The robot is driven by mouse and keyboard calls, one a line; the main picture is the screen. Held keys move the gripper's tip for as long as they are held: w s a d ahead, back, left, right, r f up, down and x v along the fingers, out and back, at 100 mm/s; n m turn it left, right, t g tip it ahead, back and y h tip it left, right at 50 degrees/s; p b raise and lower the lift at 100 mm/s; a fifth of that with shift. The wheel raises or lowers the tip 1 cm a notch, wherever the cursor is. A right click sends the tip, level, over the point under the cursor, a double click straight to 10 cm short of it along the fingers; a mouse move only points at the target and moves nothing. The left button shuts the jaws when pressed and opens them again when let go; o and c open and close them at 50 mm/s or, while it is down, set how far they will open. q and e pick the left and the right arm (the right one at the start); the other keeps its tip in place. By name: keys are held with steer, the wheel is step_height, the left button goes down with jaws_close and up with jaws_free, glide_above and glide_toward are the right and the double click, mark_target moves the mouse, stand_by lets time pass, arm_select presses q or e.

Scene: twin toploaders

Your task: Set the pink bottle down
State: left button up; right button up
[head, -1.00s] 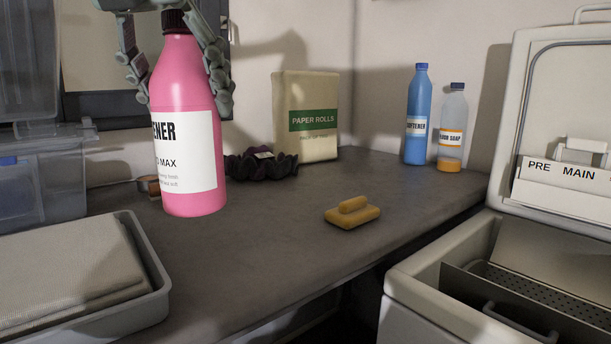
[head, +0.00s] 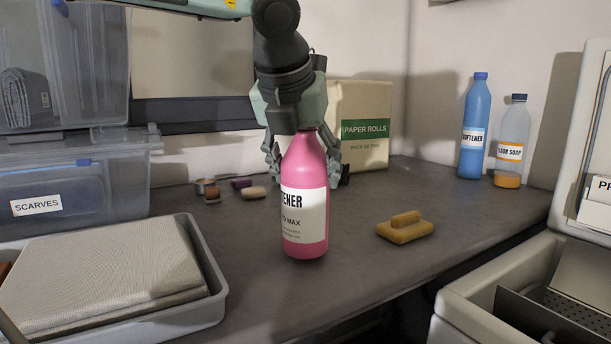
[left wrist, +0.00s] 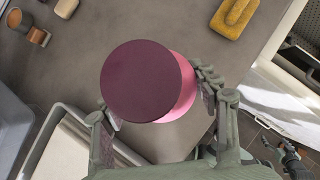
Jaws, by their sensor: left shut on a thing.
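The pink bottle (head: 304,178) is upright over the grey counter (head: 250,290), left of the yellow sponge-like piece (head: 405,228). Its base looks at or very near the counter top; contact is not certain. My left gripper (head: 303,165) comes from above and is shut on the bottle's upper part, with fingers on both sides. In the left wrist view the bottle's dark cap (left wrist: 140,82) is between the fingers, with pink body (left wrist: 184,98) beside it. Green-grey robot parts (left wrist: 288,160), perhaps my right gripper, show small at lower right there; their jaws are unclear.
The paper rolls pack (head: 365,108) stands behind the gripper. Blue (head: 474,120) and clear (head: 511,140) bottles stand at the back right. A grey tray (head: 218,285) and clear boxes (head: 75,190) are left. Small pieces (head: 253,193) lie behind left. The washer (head: 470,300) is right.

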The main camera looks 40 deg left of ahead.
arm_select(q)
steer(key=shift+f, duration=0.45)
steer(key=o, duration=1.7)
steer(key=shift+f, duration=0.1)
steer(key=v, duration=1.2)
